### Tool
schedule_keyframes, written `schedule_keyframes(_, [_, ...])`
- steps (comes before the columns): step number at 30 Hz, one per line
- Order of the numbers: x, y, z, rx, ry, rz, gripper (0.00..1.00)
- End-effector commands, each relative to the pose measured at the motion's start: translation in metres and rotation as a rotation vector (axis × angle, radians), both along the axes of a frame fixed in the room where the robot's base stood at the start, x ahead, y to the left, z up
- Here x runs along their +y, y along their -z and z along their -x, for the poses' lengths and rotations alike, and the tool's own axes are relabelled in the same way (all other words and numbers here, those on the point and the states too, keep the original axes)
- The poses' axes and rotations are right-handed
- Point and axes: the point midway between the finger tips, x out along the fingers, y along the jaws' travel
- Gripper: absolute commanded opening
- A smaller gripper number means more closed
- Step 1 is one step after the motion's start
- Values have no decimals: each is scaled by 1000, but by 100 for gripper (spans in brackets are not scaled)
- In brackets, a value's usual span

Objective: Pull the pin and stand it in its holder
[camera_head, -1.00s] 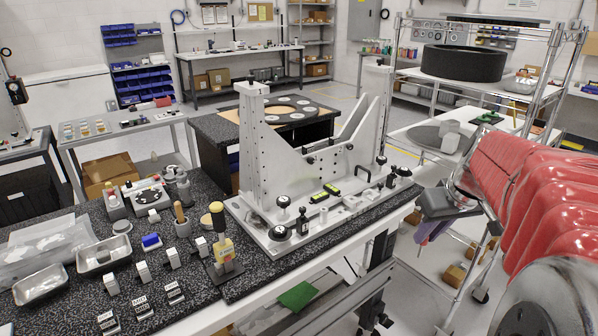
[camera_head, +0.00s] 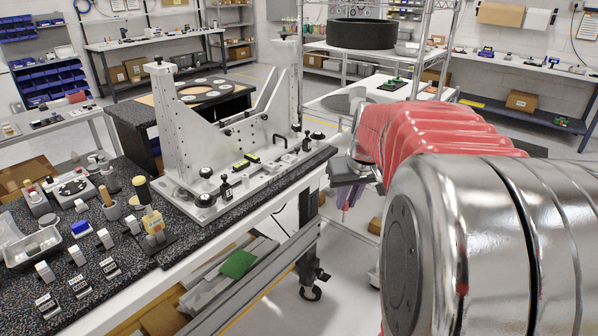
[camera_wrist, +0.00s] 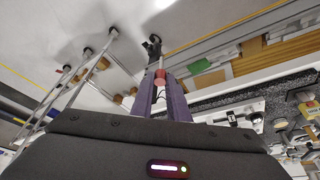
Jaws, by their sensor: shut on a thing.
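My gripper (camera_wrist: 160,98) has purple fingers and is shut on a small piece with a reddish collar (camera_wrist: 160,76) and a thin pale shaft, seen in the wrist view. It may be the pin; its far end is hard to tell from the floor and bench behind. In the head view the purple fingers (camera_head: 350,192) hang right of the bench, off its edge, and what they hold is too small to make out. The grey mirror fixture (camera_head: 185,120) stands on the bench with black knobs on its base. I cannot tell which part is the pin's holder.
A wire shelf rack (camera_head: 425,50) stands behind my arm.

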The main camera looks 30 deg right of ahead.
Motion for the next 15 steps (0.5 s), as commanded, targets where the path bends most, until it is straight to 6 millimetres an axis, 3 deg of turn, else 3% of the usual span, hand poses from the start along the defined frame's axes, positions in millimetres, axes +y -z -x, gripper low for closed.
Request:
schedule_keyframes(8, [28, 33, -41, 3, 14, 1, 0])
schedule_keyframes(15, [87, 77, -86, -1, -38, 2, 0])
